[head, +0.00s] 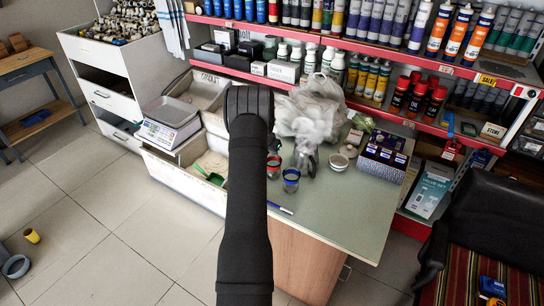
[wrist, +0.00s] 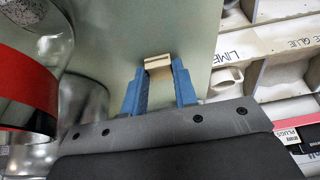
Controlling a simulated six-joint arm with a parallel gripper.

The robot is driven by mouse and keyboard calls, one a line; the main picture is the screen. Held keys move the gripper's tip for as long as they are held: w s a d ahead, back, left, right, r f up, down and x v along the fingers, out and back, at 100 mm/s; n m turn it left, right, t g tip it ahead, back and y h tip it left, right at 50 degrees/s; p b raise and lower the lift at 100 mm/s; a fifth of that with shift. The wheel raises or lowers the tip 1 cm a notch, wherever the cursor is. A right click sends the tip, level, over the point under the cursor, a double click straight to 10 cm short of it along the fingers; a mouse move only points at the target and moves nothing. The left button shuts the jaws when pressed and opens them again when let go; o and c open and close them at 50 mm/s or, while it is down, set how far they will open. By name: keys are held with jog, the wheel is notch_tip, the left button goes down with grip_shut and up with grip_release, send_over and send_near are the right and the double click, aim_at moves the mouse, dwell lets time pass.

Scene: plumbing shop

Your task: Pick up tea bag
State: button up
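In the wrist view a small tan packet, which looks like the tea bag (wrist: 158,62), is between the tips of the two blue fingers of my gripper (wrist: 159,72). It spans nearly the whole gap between them. The fingers are apart, and I cannot tell whether they press on it or only stand around it. The grey-green counter top shows behind it. In the head view my dark hand is over the counter's left part, and it hides the fingertips and the packet.
A glass jar with a red band (wrist: 25,90) stands close left of my gripper in the wrist view. Labelled bins (wrist: 265,55) lie to the right. In the head view a blue-banded jar (head: 291,179), plastic bags (head: 312,108) and a dark box (head: 385,156) stand on the counter (head: 345,215); its front is mostly clear.

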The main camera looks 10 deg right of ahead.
jog(key=c, duration=0.3)
